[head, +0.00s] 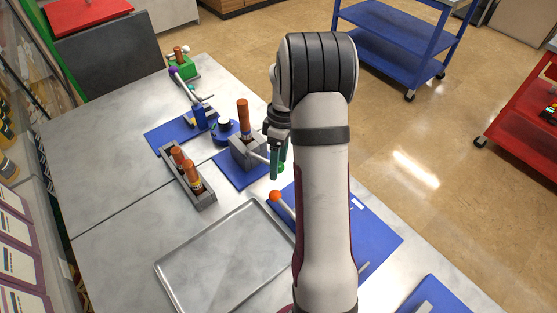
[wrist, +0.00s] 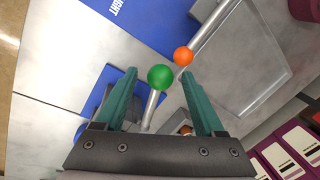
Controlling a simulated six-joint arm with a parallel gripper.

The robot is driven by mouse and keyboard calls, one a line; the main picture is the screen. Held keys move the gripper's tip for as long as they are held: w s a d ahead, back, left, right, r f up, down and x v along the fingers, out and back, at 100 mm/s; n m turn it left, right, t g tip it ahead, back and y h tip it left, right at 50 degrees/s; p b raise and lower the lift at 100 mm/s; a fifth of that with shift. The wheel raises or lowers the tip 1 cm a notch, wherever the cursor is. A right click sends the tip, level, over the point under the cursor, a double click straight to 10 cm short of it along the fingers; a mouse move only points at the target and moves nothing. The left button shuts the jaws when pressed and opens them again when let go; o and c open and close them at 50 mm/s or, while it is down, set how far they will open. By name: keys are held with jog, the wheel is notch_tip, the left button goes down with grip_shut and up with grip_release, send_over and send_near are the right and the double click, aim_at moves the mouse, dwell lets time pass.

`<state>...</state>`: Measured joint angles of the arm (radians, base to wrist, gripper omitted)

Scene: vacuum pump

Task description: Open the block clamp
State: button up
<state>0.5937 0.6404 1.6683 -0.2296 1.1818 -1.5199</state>
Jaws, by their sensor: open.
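The block clamp (head: 243,151) is a grey block on a blue mat in the head view, with an orange-brown cylinder (head: 243,115) standing upright in it. Its silver lever ends in a green ball knob (head: 280,168). In the wrist view the green knob (wrist: 160,77) lies between the two green fingers of my gripper (wrist: 158,72), with gaps on both sides. My gripper (head: 278,160) is open and points down beside the block in the head view. The clamp body is mostly hidden behind my gripper in the wrist view.
An orange ball knob (head: 275,196) on a silver rod is close by; it also shows near my right fingertip in the wrist view (wrist: 183,56). A grey rack (head: 205,198) holds brown-capped cylinders. An empty metal tray (head: 171,284) lies in front. More fixtures stand farther back.

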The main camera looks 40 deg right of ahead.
jog(key=shift+c, duration=0.3)
grip_shut()
dwell(1.2)
